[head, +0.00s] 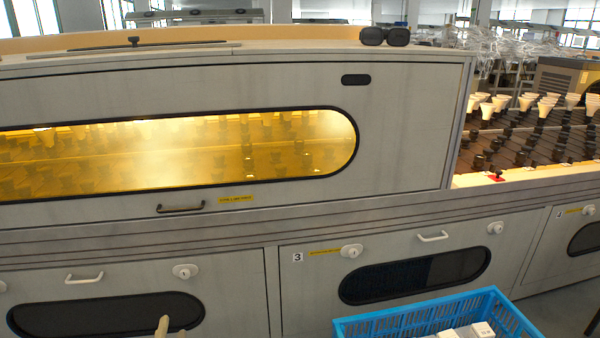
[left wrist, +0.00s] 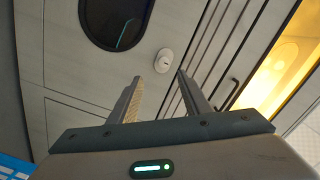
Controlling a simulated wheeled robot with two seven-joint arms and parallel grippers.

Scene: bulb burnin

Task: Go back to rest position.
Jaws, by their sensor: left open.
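My left gripper (head: 172,331) shows only as fingertips at the bottom edge of the head view, in front of the lower cabinet. In the left wrist view its two fingers (left wrist: 158,80) stand apart with nothing between them. The fingertips point at the grey cabinet front (left wrist: 95,70), near a white round lock (left wrist: 164,60). I cannot tell the exact gap to the panel. My right gripper is not in view.
A long grey machine (head: 120,90) with a lit yellow window (head: 200,155) fills the view. A blue crate (head: 420,318) holding white boxes (head: 470,331) stands at the bottom right. Rows of bulbs (head: 545,105) stand on the conveyor at right.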

